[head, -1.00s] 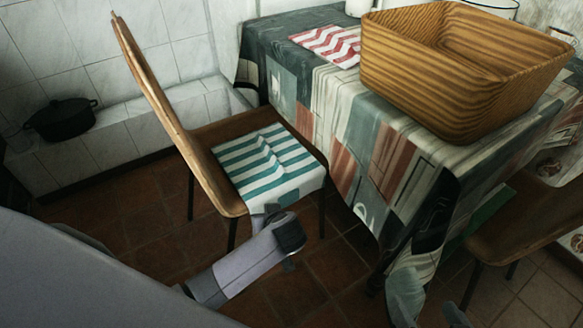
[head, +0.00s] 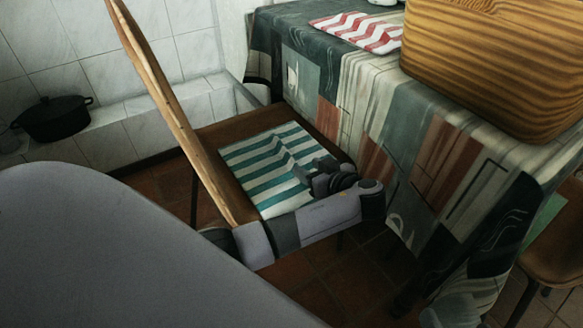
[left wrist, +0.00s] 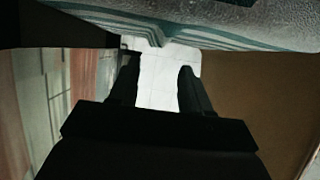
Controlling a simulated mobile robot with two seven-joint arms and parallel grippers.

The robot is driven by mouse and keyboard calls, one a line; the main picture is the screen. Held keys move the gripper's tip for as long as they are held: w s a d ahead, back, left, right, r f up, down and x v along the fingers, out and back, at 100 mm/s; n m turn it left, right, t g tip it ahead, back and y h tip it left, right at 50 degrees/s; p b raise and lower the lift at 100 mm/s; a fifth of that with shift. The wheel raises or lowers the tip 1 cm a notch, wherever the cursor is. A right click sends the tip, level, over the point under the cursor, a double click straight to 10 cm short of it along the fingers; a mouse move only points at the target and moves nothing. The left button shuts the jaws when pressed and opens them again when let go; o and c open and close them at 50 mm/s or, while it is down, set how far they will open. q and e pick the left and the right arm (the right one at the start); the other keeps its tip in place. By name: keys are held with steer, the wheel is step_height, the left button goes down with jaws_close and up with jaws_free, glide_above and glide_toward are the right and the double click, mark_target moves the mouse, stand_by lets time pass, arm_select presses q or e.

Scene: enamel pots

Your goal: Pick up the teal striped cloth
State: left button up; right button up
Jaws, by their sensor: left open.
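The teal and white striped cloth (head: 262,170) lies on the seat of a wooden chair (head: 222,132), with a raised fold along its middle. My left gripper (head: 312,176) is over the cloth's right part, near the fold, with its fingers pointing left across it. In the left wrist view the two fingers (left wrist: 157,72) are apart with nothing held between them. The cloth (left wrist: 235,36) fills the top of that view, beyond the fingertips. Whether the fingers touch the cloth is unclear. My right gripper is not in view.
A table with a patchwork tablecloth (head: 345,105) stands close right of the chair. The chair's backrest (head: 165,95) rises on the left. A black pot (head: 55,119) sits on a tiled ledge.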

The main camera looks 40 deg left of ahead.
mark_target(293, 159)
arm_select(q)
steer(key=b+x, duration=0.2)
steer(key=x, duration=0.5)
steer(key=shift+w+b, duration=0.15)
steer(key=shift+b, duration=0.25)
jaws_close()
